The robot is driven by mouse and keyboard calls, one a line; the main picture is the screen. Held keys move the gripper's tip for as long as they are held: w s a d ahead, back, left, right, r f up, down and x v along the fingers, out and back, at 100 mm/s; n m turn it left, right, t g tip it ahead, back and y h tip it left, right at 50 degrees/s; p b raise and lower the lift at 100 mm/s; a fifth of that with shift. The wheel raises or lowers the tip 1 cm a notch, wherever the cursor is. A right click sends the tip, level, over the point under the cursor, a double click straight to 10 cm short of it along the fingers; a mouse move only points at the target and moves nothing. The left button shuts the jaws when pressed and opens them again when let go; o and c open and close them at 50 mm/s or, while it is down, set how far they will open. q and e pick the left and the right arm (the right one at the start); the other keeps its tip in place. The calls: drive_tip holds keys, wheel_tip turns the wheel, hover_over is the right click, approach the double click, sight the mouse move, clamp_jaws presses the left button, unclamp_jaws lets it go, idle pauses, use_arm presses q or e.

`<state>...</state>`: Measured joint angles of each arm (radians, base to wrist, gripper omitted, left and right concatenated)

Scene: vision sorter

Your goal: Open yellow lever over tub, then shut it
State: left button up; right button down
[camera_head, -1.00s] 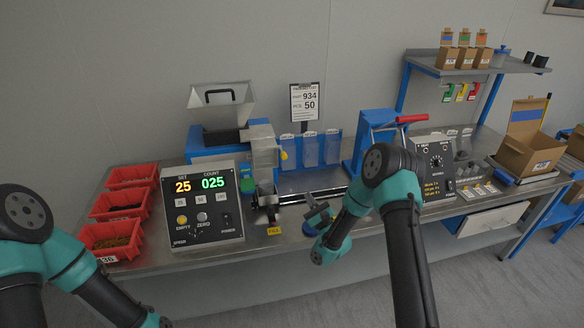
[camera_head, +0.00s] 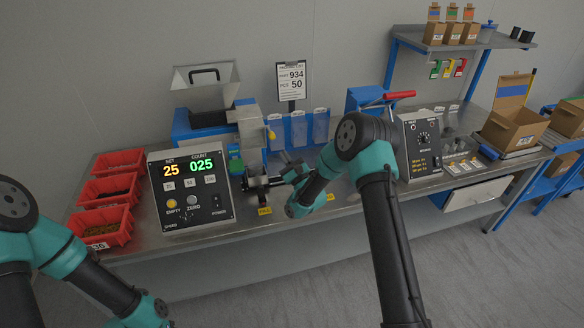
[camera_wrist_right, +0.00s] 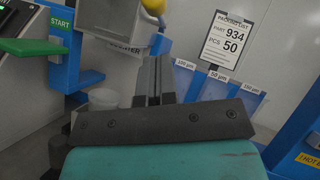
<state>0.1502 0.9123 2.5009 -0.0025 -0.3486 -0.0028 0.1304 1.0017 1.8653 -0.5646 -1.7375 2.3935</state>
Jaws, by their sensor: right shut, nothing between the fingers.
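The yellow lever shows as a yellow knob (camera_head: 271,134) on the grey housing of the counter, and as a yellow ball (camera_wrist_right: 154,6) at the top edge of the right wrist view. My right gripper (camera_head: 286,158) is shut and empty, below and to the right of the knob. In the right wrist view its fingers (camera_wrist_right: 152,62) stand together, pointing up towards the ball, with a gap between. A pale tub (camera_wrist_right: 103,98) stands behind and left of the fingers, partly hidden. My left arm is at the lower left; its gripper is out of view.
The control box (camera_head: 190,190) reads 25 and 025. Red bins (camera_head: 103,228) stand at the left. A green START plate (camera_wrist_right: 35,47) is left of the fingers. Clear pouches (camera_head: 298,130) hang behind. A press with a red handle (camera_head: 399,95) is to the right.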

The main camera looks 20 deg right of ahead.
drive_tip(key=shift+w+a+r, duration=0.25)
drive_tip(key=shift+a+r, duration=0.1)
drive_tip(key=shift+r, duration=0.3)
drive_tip(key=shift+w+a+r, duration=0.2)
drive_tip(key=shift+a+r, duration=0.1)
drive_tip(key=shift+r, duration=0.4)
drive_tip(key=shift+w+a+r, duration=0.25)
drive_tip(key=shift+a+r, duration=0.1)
drive_tip(key=shift+r, duration=0.3)
drive_tip(key=shift+r, duration=0.1)
wheel_tip(320, 180, up, 3)
drive_tip(key=shift+f+m+g+h, duration=0.1)
drive_tip(key=shift+m+g+h, duration=0.2)
drive_tip(key=shift+g, duration=0.1)
drive_tip(key=shift+s, duration=0.1)
